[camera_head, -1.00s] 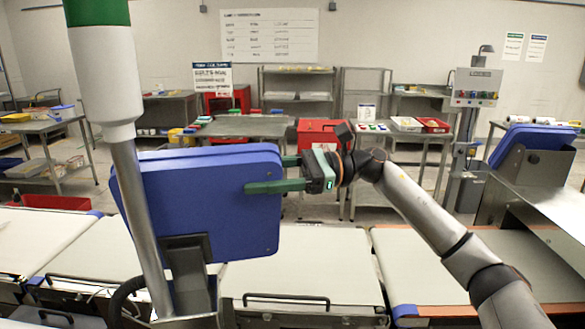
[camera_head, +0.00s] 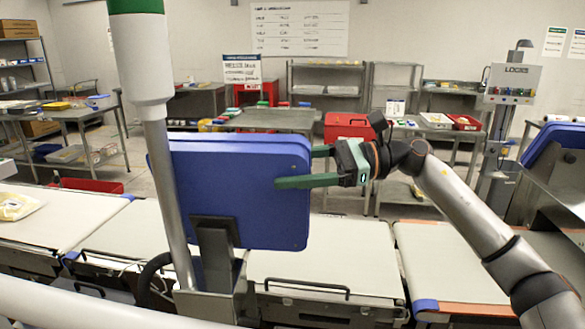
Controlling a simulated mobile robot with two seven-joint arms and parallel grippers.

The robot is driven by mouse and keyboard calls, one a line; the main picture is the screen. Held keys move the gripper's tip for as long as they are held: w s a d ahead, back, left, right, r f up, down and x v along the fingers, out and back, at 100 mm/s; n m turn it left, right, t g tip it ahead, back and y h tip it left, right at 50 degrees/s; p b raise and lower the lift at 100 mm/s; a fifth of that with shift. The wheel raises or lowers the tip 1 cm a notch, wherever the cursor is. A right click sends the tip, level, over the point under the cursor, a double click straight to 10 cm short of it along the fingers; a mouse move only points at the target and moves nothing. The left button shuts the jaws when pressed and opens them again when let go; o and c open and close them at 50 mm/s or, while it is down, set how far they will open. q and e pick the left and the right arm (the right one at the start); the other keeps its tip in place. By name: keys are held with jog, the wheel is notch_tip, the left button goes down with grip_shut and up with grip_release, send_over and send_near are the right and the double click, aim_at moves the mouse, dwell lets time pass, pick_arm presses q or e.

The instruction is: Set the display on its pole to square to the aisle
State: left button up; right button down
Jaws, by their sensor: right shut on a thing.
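The display (camera_head: 245,215) is a blue flat box, seen from its back, on a bracket at the metal pole (camera_head: 172,195). The pole carries a white and green cylinder (camera_head: 140,60) at its top. My right gripper (camera_head: 308,167) has its green fingers on either side of the display's right edge, near the upper corner, and is shut on it. The near finger lies across the back face; the far finger is partly hidden behind the display. The display's front is hidden. My left gripper is not in view.
Pale conveyor belts (camera_head: 322,258) run across behind and below the display. A second blue display (camera_head: 560,145) stands at the right edge. A grey control post (camera_head: 508,90), a red box (camera_head: 352,127) and steel tables (camera_head: 275,118) stand farther back.

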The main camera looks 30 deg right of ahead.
jog(key=shift+s+a+f, duration=0.25)
jog(key=shift+s+a, duration=0.15)
jog(key=shift+a, duration=0.1)
jog(key=shift+c, duration=1.4)
grip_release()
jog(key=shift+a, duration=0.1)
jog(key=shift+o, duration=0.6)
jog(key=shift+s+a+r, duration=0.1)
jog(key=shift+a+r, duration=0.05)
jog(key=shift+d, duration=0.2)
jog(key=shift+d, duration=0.15)
jog(key=b+v, duration=0.3)
jog(key=v, duration=0.9)
jog(key=shift+b, duration=0.4)
